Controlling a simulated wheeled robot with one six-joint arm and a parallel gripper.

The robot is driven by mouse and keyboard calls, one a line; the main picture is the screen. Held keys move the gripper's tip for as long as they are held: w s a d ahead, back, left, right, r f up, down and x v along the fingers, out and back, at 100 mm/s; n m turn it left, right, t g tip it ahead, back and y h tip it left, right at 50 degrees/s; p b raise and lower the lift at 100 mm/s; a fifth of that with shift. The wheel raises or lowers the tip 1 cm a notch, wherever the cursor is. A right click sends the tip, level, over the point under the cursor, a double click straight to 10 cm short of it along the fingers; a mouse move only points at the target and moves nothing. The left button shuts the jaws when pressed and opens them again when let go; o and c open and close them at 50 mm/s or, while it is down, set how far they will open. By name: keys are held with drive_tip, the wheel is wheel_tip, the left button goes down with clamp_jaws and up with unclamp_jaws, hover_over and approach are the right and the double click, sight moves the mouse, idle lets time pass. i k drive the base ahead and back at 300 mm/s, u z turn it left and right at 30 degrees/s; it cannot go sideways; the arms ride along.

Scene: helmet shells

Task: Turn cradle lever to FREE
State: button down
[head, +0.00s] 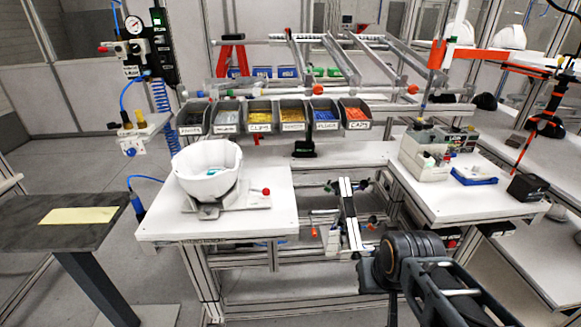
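A white helmet shell (206,160) sits upside down, its open side up, in the grey cradle (208,211) on the white table at left. A small teal item (211,172) shows inside the shell. The cradle lever shows as a red knob (266,191) at the right side of the cradle plate. The lever's arm and any position lettering are too small to read. Dark links of my arm show at the lower right, well apart from the cradle. I cannot make out my gripper's fingers in the head view.
Labelled bins (291,118) of small parts stand behind the table (272,222). A bench (470,201) at right bears a grey machine (424,157) and a blue tray (474,178). A dark stand with a yellow sheet (80,215) is at left. Floor shows between the stand and table.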

sight(266, 191)
drive_tip(key=u, duration=0.15)
drive_tip(key=i, duration=0.7)
drive_tip(key=u, duration=1)
drive_tip(key=i, duration=0.45)
drive_tip(key=u, duration=0.5)
